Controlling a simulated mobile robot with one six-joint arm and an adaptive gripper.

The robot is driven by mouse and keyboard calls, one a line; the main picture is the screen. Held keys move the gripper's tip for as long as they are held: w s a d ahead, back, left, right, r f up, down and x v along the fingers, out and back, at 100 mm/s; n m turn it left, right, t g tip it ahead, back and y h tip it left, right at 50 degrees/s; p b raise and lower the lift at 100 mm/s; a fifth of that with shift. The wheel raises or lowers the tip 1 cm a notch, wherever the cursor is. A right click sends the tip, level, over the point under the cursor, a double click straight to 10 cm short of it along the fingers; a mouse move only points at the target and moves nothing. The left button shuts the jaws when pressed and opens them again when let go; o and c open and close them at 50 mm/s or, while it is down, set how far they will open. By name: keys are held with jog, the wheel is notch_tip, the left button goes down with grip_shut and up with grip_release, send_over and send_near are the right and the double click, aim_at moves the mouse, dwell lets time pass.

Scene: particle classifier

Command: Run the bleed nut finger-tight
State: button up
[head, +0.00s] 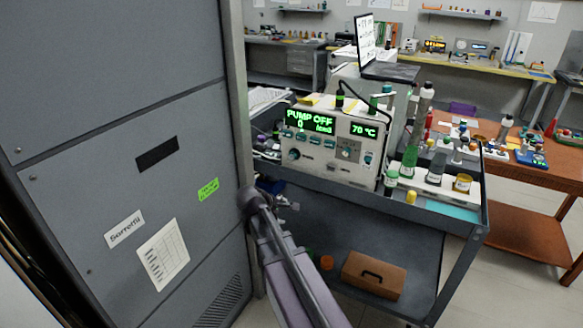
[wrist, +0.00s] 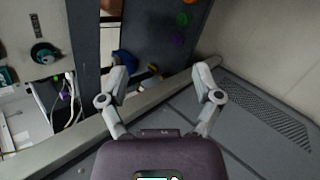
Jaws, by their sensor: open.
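My gripper (wrist: 162,78) is open and empty in the wrist view, its two fingers spread apart. A blue rounded part (wrist: 124,60) shows just beyond the left finger, partly hidden by it. A small yellow and dark piece (wrist: 155,70) lies beyond the gap between the fingers. I cannot make out which part is the bleed nut. In the head view my arm reaches up past the grey cabinet's edge, and its gripper end is mostly hidden. The instrument (head: 325,145) on the cart reads "PUMP OFF", 0 and 70 °C.
The tall grey cabinet (head: 110,80) stands close on the left of my arm. Cables (wrist: 68,100) hang at the left in the wrist view.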

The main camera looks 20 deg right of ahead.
jog(key=w+d+n+t+h+b, duration=0.3)
jog(key=w+d+n+h+b, duration=0.15)
jog(key=w+n, duration=0.45)
jog(key=n+t+h+b, duration=0.2)
jog(key=n+t+b, duration=0.25)
jog(key=n, duration=0.35)
send_near(291, 157)
jog(key=v, duration=0.3)
jog(key=shift+a+r+b, duration=0.1)
jog(key=shift+b, duration=0.25)
jog(key=shift+w, duration=0.1)
jog(key=x, duration=1.3)
jog(key=shift+w+d+f, duration=0.15)
jog(key=shift+d+f, duration=0.05)
jog(key=shift+d, duration=0.15)
grip_shut()
